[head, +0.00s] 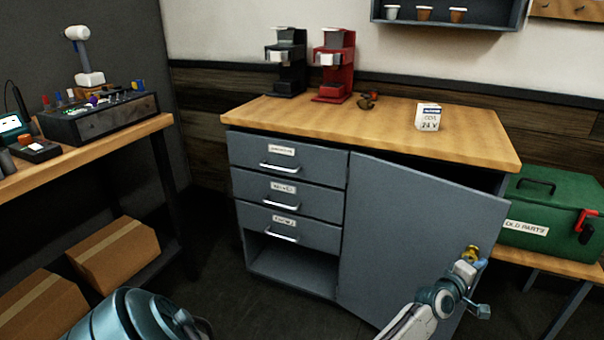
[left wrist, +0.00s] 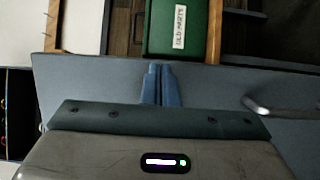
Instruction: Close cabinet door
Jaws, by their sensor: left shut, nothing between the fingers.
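The grey cabinet door (head: 400,220) is the large panel on the right of the cabinet. It stands ajar, with a dark gap under the worktop, and its right edge juts outward. My left gripper (head: 481,264) is at the lower right part of the door's face; I cannot tell whether it touches. In the left wrist view the shut, empty blue fingers (left wrist: 161,70) overlap the grey door panel (left wrist: 90,85), near its edge. A metal handle (left wrist: 268,108) shows to their right. My right gripper is not in view.
A green old-parts box (head: 548,215) stands on a low bench right of the door. The worktop (head: 390,110) holds two coffee machines and a small white box (head: 428,117). Three drawers (head: 285,190) are left of the door. A workbench (head: 75,152) stands at the left.

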